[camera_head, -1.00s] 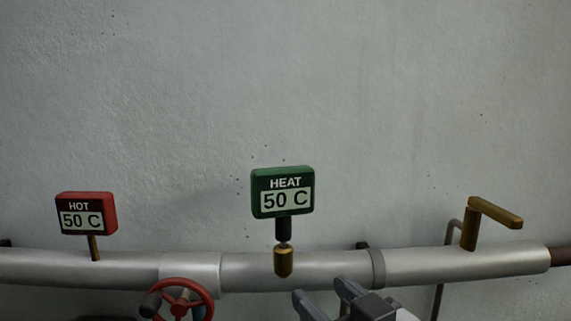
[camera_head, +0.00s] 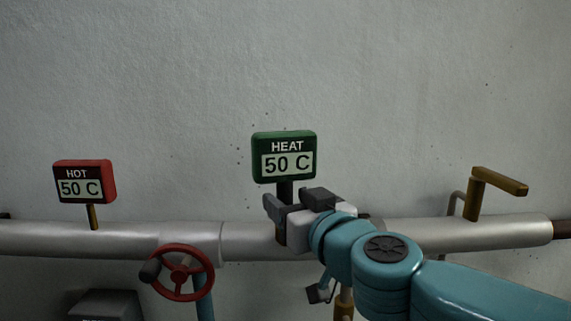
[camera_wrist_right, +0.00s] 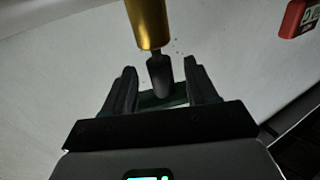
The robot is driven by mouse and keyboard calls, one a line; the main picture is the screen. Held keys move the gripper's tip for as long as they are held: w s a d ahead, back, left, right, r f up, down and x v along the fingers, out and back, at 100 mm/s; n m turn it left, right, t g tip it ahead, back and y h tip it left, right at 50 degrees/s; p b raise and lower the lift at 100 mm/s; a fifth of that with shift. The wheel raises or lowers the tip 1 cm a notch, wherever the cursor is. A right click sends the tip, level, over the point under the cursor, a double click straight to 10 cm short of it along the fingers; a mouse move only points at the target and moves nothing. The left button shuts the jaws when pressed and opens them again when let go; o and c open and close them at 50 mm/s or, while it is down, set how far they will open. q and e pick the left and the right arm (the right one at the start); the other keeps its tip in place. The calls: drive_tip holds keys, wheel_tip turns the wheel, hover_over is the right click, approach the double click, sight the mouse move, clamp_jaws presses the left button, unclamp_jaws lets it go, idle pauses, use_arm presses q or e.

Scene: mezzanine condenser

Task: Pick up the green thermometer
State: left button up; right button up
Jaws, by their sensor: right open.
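The green thermometer (camera_head: 284,157), marked HEAT 50 C, stands upright on the grey pipe. Its dark stem shows below the green head and also in the right wrist view (camera_wrist_right: 160,76). My right gripper (camera_head: 288,201) is open at the stem, just below the head. In the right wrist view its two fingers (camera_wrist_right: 160,88) stand on either side of the stem, with gaps visible. The green head (camera_wrist_right: 165,99) is partly hidden behind the gripper there. The brass fitting (camera_wrist_right: 148,24) shows beyond the stem. My left gripper is not in view.
A red thermometer (camera_head: 84,181), marked HOT, stands on the pipe (camera_head: 110,238) at left. A red handwheel (camera_head: 181,272) is below it. A brass lever (camera_head: 493,181) is at right. A dark grey box (camera_head: 105,304) is at lower left. The wall above is bare.

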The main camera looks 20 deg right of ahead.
drive_tip(key=w, duration=0.3)
drive_tip(key=shift+a+f, duration=0.1)
drive_tip(key=shift+a, duration=0.1)
drive_tip(key=shift+s, duration=0.5)
drive_tip(key=shift+c, duration=0.4)
drive_tip(key=c, duration=0.5)
drive_tip(key=shift+w, duration=0.25)
clamp_jaws()
